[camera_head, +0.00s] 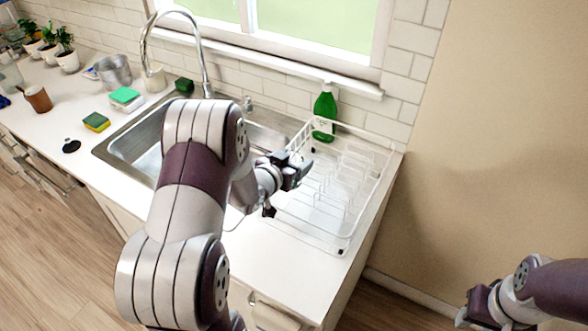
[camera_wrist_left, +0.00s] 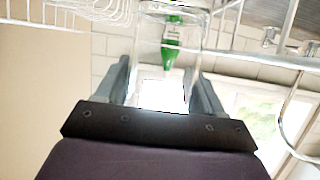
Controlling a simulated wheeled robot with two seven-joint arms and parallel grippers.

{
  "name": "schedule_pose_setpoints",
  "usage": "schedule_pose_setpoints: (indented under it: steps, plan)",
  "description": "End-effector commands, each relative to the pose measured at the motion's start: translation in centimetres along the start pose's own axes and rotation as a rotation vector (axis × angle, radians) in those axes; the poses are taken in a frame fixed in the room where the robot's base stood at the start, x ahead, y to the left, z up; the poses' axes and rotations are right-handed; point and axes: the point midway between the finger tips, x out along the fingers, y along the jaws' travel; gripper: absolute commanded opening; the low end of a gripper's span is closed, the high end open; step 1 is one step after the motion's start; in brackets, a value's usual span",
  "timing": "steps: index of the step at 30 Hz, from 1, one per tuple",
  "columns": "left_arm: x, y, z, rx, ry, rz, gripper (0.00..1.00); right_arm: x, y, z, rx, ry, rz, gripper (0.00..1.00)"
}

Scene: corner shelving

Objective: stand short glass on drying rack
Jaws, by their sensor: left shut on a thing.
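The short glass (camera_wrist_left: 165,45) is clear and sits between the two fingers of my left gripper (camera_wrist_left: 163,85) in the left wrist view. In the head view my left gripper (camera_head: 296,174) is over the left part of the white wire drying rack (camera_head: 325,203), and the glass is hard to make out there. The rack's wires also show at the top left of the wrist view (camera_wrist_left: 95,10). My left gripper is shut on the glass. Whether the glass touches the rack is unclear. My right gripper (camera_head: 474,306) is low at the right, away from the counter, and its jaws are unclear.
A green bottle (camera_head: 325,112) stands behind the rack by the wall. The sink (camera_head: 135,146) and curved faucet (camera_head: 178,12) are left of the rack. Sponges (camera_head: 97,122), a brown cup (camera_head: 38,98) and a metal pot (camera_head: 114,70) stand further left. The counter in front of the rack is clear.

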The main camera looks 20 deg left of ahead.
Motion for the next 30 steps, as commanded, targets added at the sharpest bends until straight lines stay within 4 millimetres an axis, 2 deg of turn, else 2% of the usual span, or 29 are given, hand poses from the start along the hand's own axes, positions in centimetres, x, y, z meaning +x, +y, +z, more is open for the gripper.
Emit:
schedule_pose_setpoints:
  steps: [6, 8, 29, 30]
  plan:
    - [1.3, -0.1, 3.1, -0.002, -0.002, 0.001, 0.25, -0.8, 0.0, -0.1, 0.0, 0.0, 0.0, 0.41]
    - [1.5, -0.1, 3.6, 0.0, 0.0, 0.0, 0.25, -0.8, 0.0, -0.1, 0.0, 0.0, 0.0, 0.41]
    - [1.9, 0.0, 5.0, -0.001, -0.002, 0.0, 0.25, 0.4, 0.0, 0.1, 0.0, 0.0, 0.0, 0.41]
    - [1.9, 0.0, 5.1, -0.002, -0.005, 0.0, 0.71, 0.4, 0.0, 0.1, 0.0, 0.0, 0.0, 0.41]
